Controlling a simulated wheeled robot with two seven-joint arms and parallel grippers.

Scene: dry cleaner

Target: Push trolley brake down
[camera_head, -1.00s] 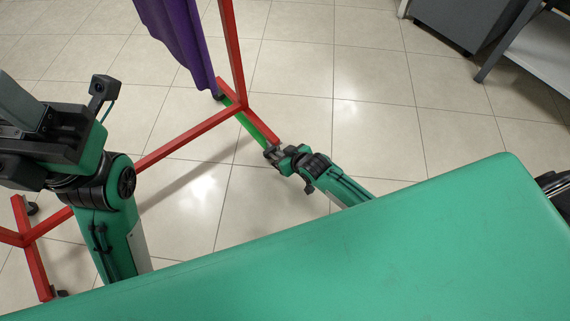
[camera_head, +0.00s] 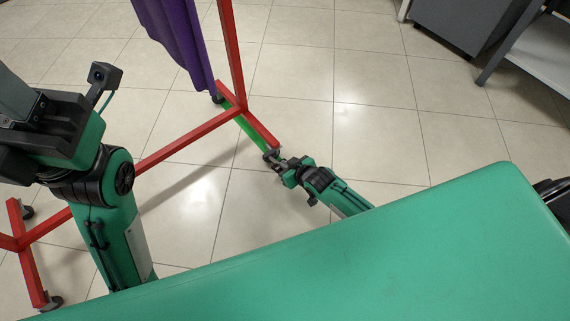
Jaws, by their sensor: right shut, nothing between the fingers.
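The trolley is a red-framed wheeled rack (camera_head: 187,139) on the tiled floor. A green strip (camera_head: 247,128) runs beside its near right foot bar, toward a dark caster (camera_head: 271,155) at the bar's end. I cannot make out the brake pedal or its position. My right gripper (camera_head: 277,164) is shut and empty, low at this caster; I cannot tell whether its tips touch it. My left gripper (camera_head: 18,108) is partly cut off at the left edge, well away from this caster, and its fingertips are not clear.
A purple cloth (camera_head: 177,40) hangs above the rack's base. A green surface (camera_head: 330,262) fills the bottom foreground. A grey cabinet (camera_head: 462,25) and a table (camera_head: 535,55) stand at the top right. The floor between them and the rack is clear.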

